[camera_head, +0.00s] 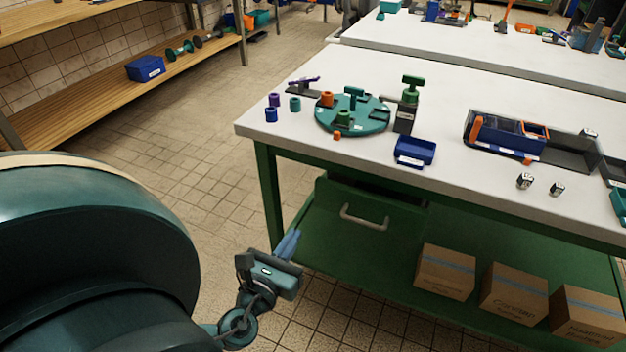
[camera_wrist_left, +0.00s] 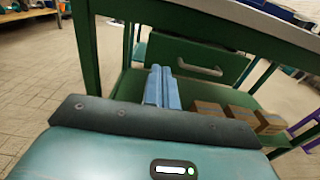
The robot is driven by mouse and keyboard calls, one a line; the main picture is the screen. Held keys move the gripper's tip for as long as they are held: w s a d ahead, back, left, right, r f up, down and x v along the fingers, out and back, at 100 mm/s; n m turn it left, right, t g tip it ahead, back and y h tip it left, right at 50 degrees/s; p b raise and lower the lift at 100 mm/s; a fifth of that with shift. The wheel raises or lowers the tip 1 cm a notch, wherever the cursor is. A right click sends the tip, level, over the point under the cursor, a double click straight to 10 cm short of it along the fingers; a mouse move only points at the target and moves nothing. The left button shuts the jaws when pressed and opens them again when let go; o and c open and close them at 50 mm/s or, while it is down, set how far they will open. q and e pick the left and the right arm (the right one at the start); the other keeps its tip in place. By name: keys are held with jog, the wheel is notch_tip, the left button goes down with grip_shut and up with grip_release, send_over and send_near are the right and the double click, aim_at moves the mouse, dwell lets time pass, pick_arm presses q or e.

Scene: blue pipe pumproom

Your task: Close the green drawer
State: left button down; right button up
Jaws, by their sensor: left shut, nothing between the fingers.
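The green drawer (camera_head: 335,222) hangs under the near workbench, with a grey bar handle (camera_head: 364,217) on its front. A dark gap shows above and behind its front, so it stands partly pulled out. In the left wrist view the green drawer (camera_wrist_left: 175,52) is ahead, beyond the fingers, with its handle (camera_wrist_left: 200,68) to the right of them. My left gripper (camera_head: 287,245) is shut and empty, its blue fingers together. It is low and to the left of the drawer front, apart from it. It also shows in the left wrist view (camera_wrist_left: 161,87). My right gripper is not in view.
The white-topped workbench (camera_head: 450,180) has a green leg (camera_head: 268,190) near my left gripper. Several cardboard boxes (camera_head: 445,272) stand on its green lower shelf (camera_head: 395,275). A turntable (camera_head: 352,115) and a blue bin (camera_head: 415,151) are on top. Tiled floor (camera_head: 190,180) is free at left.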

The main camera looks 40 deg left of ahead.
pick_arm(q)
send_near(324, 187)
jog(key=x, duration=0.5)
jog(key=shift+w+r+p, duration=0.15)
jog(key=shift+w+p, duration=0.1)
jog(key=shift+p, duration=0.05)
jog(key=shift+w+a, duration=0.2)
jog(key=shift+w, duration=0.45)
jog(key=x, duration=0.2)
jog(key=shift+w, duration=0.3)
jog(key=shift+s, duration=0.1)
